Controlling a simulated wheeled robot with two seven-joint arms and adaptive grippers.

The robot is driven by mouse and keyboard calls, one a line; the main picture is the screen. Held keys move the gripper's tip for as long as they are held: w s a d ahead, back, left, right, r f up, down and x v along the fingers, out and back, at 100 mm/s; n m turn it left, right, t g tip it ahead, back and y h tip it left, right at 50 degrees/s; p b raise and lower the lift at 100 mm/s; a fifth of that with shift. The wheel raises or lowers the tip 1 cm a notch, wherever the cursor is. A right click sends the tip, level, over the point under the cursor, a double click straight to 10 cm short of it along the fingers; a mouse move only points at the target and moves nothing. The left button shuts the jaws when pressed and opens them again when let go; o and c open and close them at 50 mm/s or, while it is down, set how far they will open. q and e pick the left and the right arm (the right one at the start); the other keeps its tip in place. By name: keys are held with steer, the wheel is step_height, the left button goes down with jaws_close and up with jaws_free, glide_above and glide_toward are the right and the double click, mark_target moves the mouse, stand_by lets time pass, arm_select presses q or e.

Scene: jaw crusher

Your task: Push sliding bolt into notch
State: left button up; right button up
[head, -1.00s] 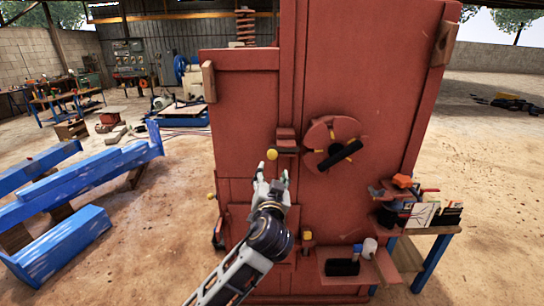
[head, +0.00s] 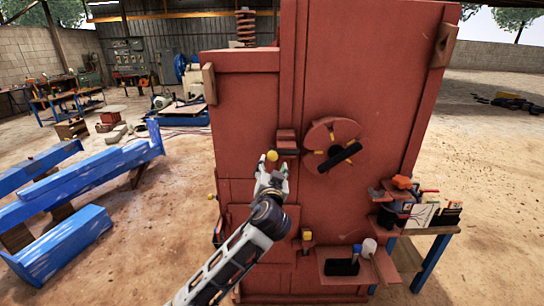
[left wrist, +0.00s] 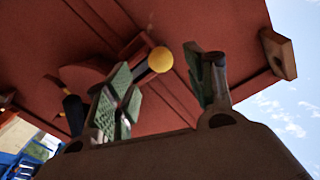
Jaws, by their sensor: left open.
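The sliding bolt has a yellow ball knob (head: 272,155) at its left end, and its dark shaft runs right toward a red bracket (head: 286,140) on the crusher. A round red wheel (head: 325,132) with yellow marks and a black handle is to the right of the bracket. I cannot make out the notch. My left gripper (head: 271,172) is open, just below the knob. In the left wrist view the knob (left wrist: 160,60) shows between the two green-padded fingers of the gripper (left wrist: 165,88), beyond their tips; contact cannot be made out. My right gripper is not in view.
The red crusher body (head: 375,90) fills the middle. A shelf (head: 345,281) with small items juts out low down. A side table (head: 432,229) with tools stands at the right. Blue beams (head: 75,190) lie at the left. The ground between is open.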

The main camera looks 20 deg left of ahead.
mark_target(272, 159)
arm_select(q)
steer(key=shift+p+x, duration=0.8)
steer(key=shift+x, duration=3.25)
jaws_close()
